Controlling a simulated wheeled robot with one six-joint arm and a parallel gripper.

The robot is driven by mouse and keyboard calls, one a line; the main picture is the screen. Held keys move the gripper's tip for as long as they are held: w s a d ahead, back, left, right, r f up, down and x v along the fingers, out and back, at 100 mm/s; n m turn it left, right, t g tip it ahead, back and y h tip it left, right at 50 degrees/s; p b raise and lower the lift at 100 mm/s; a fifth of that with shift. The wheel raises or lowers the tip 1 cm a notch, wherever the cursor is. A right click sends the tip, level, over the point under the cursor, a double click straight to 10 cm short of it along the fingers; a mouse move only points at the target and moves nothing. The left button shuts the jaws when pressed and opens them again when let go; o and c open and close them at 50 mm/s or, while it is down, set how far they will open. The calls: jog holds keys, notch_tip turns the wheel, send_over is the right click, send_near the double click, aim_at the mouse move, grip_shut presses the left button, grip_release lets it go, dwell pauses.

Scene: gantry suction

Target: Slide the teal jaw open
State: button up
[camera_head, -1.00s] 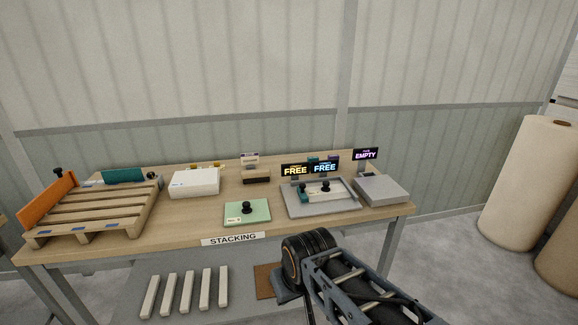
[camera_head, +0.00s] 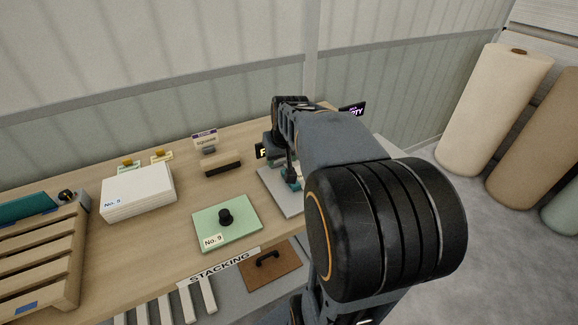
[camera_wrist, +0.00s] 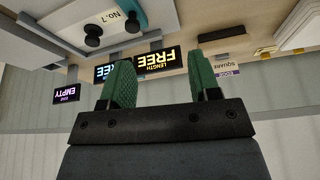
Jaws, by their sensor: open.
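The teal jaw (camera_wrist: 139,12) shows at the top of the wrist view, which is upside down. A black knob (camera_wrist: 132,23) stands at it, and a second black knob (camera_wrist: 92,36) stands nearby by a white plate marked No. 7 (camera_wrist: 105,17). My gripper (camera_wrist: 158,58) is open and empty, its two green pads wide apart. It appears apart from the knobs, with the display signs beyond its tips. In the head view my arm hides most of the grey tray (camera_head: 279,193) and the jaw.
A green No. 9 plate (camera_head: 240,232) with a black knob lies left of the tray. A white No. 8 block (camera_head: 138,190), a dark-fronted block (camera_head: 222,163) and a wooden pallet (camera_head: 40,240) are further left. An EMPTY sign (camera_wrist: 67,93) stands near the gripper.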

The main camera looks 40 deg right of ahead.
jog(key=w+d+f+m, duration=0.1)
jog(key=w+d, duration=0.1)
jog(key=d, duration=0.4)
jog(key=x, duration=1.3)
jog(key=shift+s+d+p, duration=0.25)
jog(key=shift+d+p, duration=0.05)
jog(key=shift+p, duration=0.05)
jog(key=shift+c, duration=0.2)
grip_shut()
